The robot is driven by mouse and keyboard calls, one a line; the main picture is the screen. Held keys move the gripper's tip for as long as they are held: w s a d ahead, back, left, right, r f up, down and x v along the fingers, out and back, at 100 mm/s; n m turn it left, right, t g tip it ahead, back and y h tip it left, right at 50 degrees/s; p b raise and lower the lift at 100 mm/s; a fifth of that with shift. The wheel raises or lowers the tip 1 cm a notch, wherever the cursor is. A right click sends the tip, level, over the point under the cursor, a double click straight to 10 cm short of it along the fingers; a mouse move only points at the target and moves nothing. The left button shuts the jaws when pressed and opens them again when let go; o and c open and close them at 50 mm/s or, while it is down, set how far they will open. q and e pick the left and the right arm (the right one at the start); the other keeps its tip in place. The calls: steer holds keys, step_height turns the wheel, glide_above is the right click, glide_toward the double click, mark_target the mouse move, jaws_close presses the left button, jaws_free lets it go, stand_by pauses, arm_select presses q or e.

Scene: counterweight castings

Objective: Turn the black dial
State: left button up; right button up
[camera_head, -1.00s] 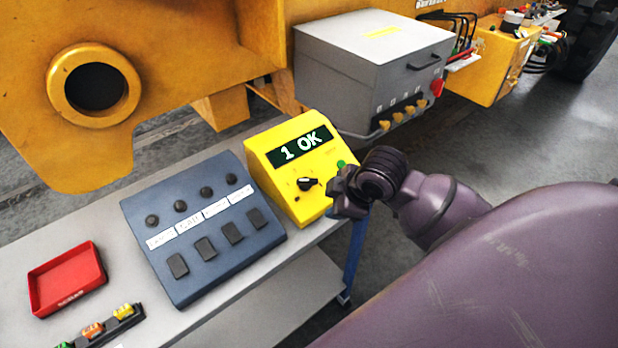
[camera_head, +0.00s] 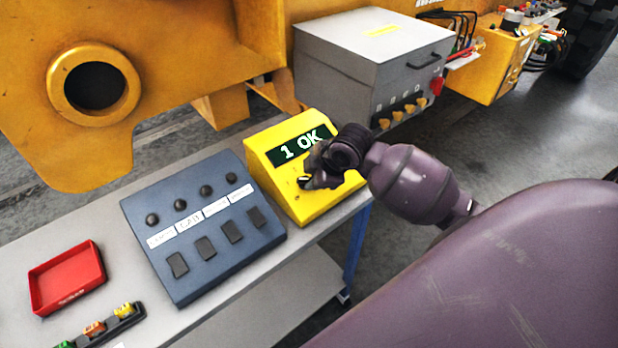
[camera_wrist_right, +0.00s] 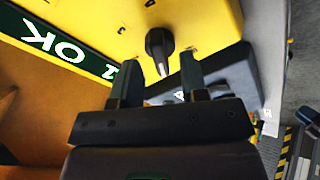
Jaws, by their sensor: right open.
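The black dial (camera_wrist_right: 159,46) sits on the sloped face of the yellow box (camera_head: 312,207), whose display (camera_head: 300,146) reads "1 OK". In the wrist view the dial has a pale pointer line and small letters around it. My right gripper (camera_wrist_right: 160,80) is open, its two dark fingers pointing at the dial, with the dial ahead of and between the tips. I cannot tell whether the fingers touch it. In the head view my right gripper (camera_head: 308,180) covers much of the dial. My left gripper does not show.
A blue-grey panel (camera_head: 205,222) with knobs and square buttons stands left of the yellow box on the grey bench. A red tray (camera_head: 66,278) lies farther left. A grey cabinet (camera_head: 365,55) stands behind, close to my right wrist.

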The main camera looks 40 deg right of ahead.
steer(key=shift+x, duration=1.25)
steer(key=c, duration=0.6)
steer(key=shift+o, duration=0.2)
steer(key=shift+m, duration=0.4)
steer(key=m, duration=0.5)
steer(key=m+h, duration=0.1)
steer(key=m, duration=0.5)
steer(key=shift+t, duration=0.4)
steer(key=shift+m, duration=0.3)
